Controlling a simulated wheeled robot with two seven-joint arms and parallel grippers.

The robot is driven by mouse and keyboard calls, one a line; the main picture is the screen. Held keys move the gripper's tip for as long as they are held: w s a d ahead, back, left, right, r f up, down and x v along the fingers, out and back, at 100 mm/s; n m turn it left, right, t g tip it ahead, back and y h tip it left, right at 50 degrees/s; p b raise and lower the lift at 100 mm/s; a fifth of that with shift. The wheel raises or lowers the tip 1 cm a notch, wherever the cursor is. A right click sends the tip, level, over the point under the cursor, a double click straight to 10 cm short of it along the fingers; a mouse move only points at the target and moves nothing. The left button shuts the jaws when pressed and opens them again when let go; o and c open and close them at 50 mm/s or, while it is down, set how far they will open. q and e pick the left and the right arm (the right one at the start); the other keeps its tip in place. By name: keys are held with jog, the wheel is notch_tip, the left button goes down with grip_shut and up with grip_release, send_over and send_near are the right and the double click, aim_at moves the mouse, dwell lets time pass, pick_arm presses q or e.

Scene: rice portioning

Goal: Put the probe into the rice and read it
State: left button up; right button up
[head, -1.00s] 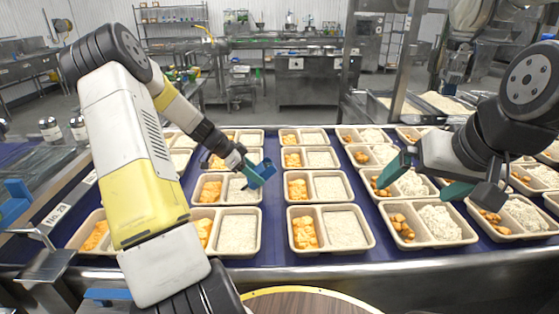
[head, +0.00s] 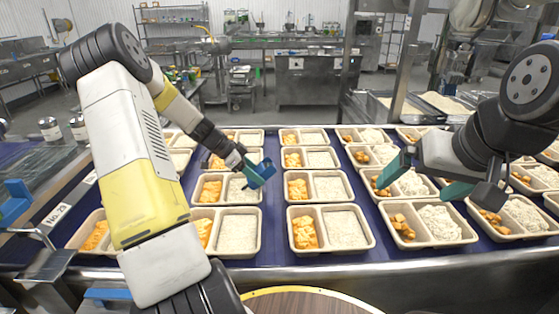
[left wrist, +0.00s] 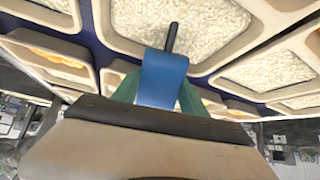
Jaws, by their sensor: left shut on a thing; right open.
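My left gripper (head: 254,174) is shut on a blue probe (head: 264,171), above the middle trays left of centre. In the left wrist view the probe (left wrist: 162,80) sits between the teal fingers, and its dark rod (left wrist: 171,38) shows against the white rice (left wrist: 195,22) of a tray. I cannot tell whether the rod's tip touches the rice. In the head view the rice (head: 239,190) of the tray below the gripper is partly covered by it. My right gripper (head: 413,190) is open and empty above the trays at the right.
Several two-part trays with orange food and rice stand in rows on the blue conveyor (head: 276,215). A near tray (head: 330,252) is at the centre front. Metal jars (head: 49,129) stand at the left. A round wooden surface (head: 310,303) shows at the bottom edge.

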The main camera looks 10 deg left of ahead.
dwell(0.3)
pick_arm(q)
jog(key=shift+r, duration=4.55)
jog(key=shift+s, duration=0.1)
